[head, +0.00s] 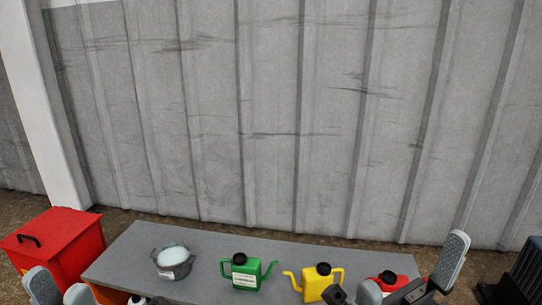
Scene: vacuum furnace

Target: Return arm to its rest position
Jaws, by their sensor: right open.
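My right gripper (412,275) is at the bottom right, in front of the table's right end. Its two grey fingers are spread wide with nothing held between them. It partly covers a red can (387,277) with a black cap. My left gripper (58,284) is at the bottom left corner, in front of a red box. Its two grey fingertips stand apart, and I see nothing between them. Most of both arms is out of view.
A grey table (215,284) holds a pot (173,263) with a whitish top, a green can (246,273) and a yellow can (318,281). A red box (60,240) stands left of it. A dark object (522,275) is at far right. A grey ribbed wall (270,120) closes the back.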

